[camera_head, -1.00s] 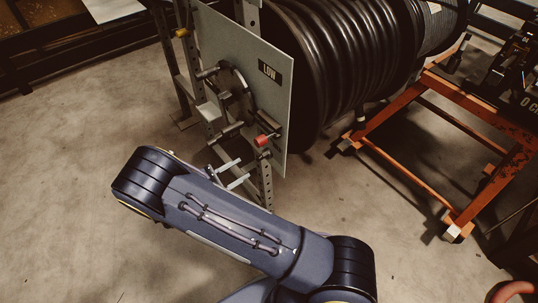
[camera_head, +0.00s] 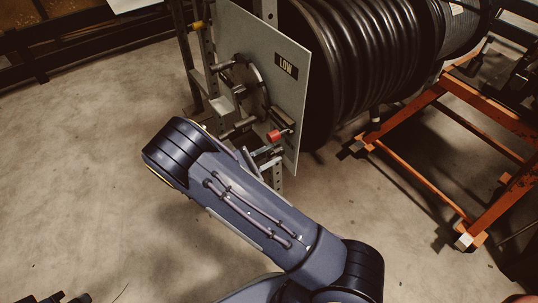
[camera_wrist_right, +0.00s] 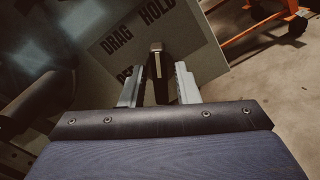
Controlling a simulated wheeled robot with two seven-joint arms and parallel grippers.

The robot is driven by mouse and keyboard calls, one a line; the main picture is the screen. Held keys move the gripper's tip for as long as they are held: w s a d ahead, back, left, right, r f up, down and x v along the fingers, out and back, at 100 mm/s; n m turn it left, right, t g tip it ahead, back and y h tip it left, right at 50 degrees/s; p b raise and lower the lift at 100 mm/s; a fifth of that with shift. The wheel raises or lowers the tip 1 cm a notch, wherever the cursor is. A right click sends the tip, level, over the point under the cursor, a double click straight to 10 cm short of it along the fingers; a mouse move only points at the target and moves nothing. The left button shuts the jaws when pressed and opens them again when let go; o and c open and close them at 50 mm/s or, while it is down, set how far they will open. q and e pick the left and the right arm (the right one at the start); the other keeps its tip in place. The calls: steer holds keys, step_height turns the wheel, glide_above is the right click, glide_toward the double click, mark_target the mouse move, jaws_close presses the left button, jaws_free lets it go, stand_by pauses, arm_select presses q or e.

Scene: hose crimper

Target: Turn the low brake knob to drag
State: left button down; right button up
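The low brake panel is a grey plate (camera_head: 290,95) marked LOW, standing before the hose reel. In the right wrist view its face (camera_wrist_right: 195,62) carries the words DRAG and HOLD and a third, partly hidden word. A dark knob (camera_wrist_right: 157,78) with a pale tip shows there, below the lettering. My right gripper (camera_wrist_right: 159,72) is open, with one finger on each side of the knob and small gaps visible; contact cannot be told. In the head view my right gripper (camera_head: 262,155) is mostly hidden behind my forearm. My left gripper is not clearly in view.
A dark disc with several handles (camera_head: 245,85) stands at the panel's left. A red-ended part (camera_head: 275,135) sticks out at its lower edge. The black ribbed hose reel (camera_head: 350,60) is behind. An orange cart frame (camera_head: 420,185) stands right.

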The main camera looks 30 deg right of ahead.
steer(key=shift+c, duration=1.1)
steer(key=n+p, duration=0.2)
steer(key=shift+r+n+p, duration=0.2)
steer(key=shift+n+p, duration=0.1)
steer(key=shift+p, duration=0.1)
steer(key=n+p, duration=0.2)
steer(key=shift+n, duration=0.3)
steer(key=n+p, duration=0.2)
steer(key=n, duration=0.1)
steer(key=shift+f+n, duration=0.1)
steer(key=shift+n, duration=0.2)
steer(key=shift+f+n+p, duration=0.1)
steer(key=shift+n+p, duration=0.4)
steer(key=shift+n, duration=1)
steer(key=shift+a, duration=0.1)
